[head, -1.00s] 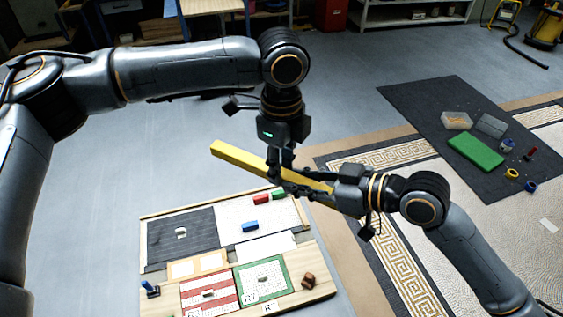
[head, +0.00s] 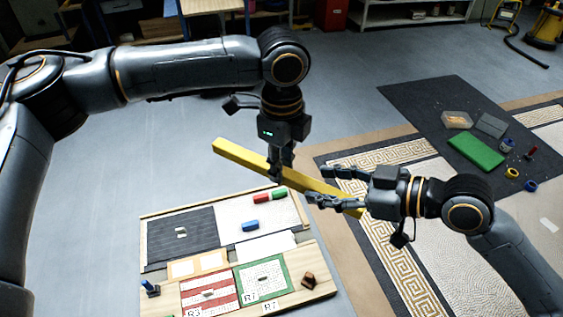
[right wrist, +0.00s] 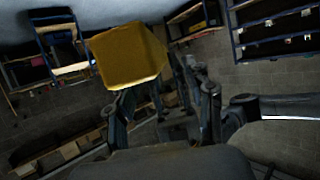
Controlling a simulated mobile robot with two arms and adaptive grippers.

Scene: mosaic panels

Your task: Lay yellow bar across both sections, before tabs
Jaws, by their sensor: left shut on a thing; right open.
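The long yellow bar (head: 240,155) is held in the air above the back right of the mosaic board, slanting down to the right in the head view. My left gripper (head: 280,176) is shut on it near its middle, from above. My right gripper (head: 318,184) is open, with its fingers around or beside the bar's right end; contact cannot be told. The bar's end face (right wrist: 130,55) is large in the right wrist view. On the board lie a dark section (head: 180,240), a white section (head: 228,212), a red-striped panel (head: 222,281) and a green-framed panel (head: 282,272).
Small red (head: 261,197), green (head: 279,194) and blue (head: 250,226) blocks lie on the white section. A brown block (head: 308,279) and a blue-topped piece (head: 151,288) sit near the board's edges. A dark mat (head: 430,105) at right carries a green block (head: 476,151) and small items.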

